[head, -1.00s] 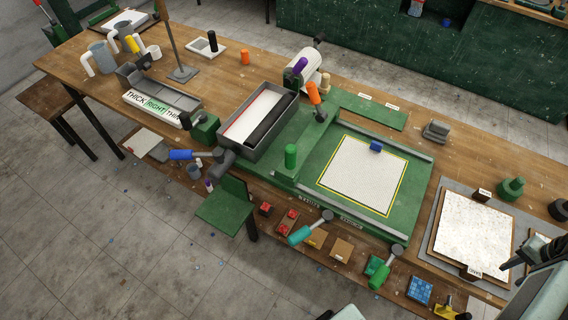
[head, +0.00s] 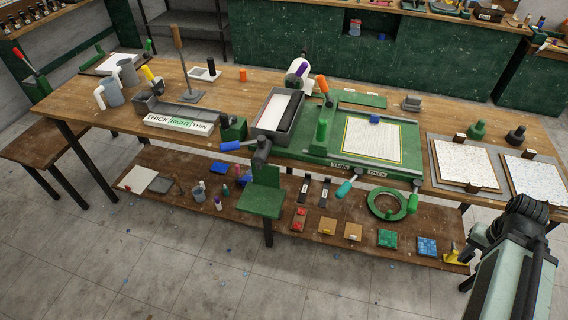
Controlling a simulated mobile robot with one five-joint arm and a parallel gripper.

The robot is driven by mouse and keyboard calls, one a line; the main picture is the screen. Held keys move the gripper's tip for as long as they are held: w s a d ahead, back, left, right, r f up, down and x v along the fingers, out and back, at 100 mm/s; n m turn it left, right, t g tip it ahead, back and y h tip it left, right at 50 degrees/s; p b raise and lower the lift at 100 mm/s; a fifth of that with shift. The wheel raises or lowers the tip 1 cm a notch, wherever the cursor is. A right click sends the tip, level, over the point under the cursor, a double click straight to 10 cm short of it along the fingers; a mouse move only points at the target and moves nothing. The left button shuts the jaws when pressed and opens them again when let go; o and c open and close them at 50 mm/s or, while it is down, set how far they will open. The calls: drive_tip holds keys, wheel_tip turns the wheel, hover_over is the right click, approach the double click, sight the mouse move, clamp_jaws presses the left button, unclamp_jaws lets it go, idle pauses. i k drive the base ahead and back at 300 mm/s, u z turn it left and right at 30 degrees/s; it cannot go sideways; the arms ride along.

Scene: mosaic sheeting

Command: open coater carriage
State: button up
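The coater is a green machine on the bench. The grey open-topped box that seems to be its carriage (head: 264,121) sits at the left of the green bed (head: 411,147), with a white surface and a dark bar inside. An upright green handle (head: 321,134) stands right of it. Levers with blue (head: 232,146), orange (head: 321,84) and teal (head: 344,188) grips are around the machine. A white sheet with a yellow border (head: 372,141) lies on the bed. My gripper (head: 474,243) is at the lower right, dark and partly hidden by my arm, well apart from the coater. Its finger opening is unclear.
The lower shelf (head: 270,218) holds several small blocks and a green ring (head: 386,204). Speckled boards (head: 464,163) lie at the bench's right. The floor in front is open.

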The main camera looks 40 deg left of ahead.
sight(318, 146)
drive_tip(key=u, duration=0.1)
drive_tip(key=k, duration=0.2)
drive_tip(key=u, duration=1.2)
drive_tip(key=i, duration=0.5)
drive_tip(key=z, duration=0.1)
drive_tip(key=k, duration=0.4)
drive_tip(key=u, duration=0.8)
drive_tip(key=i, duration=0.7)
drive_tip(key=u, duration=0.25)
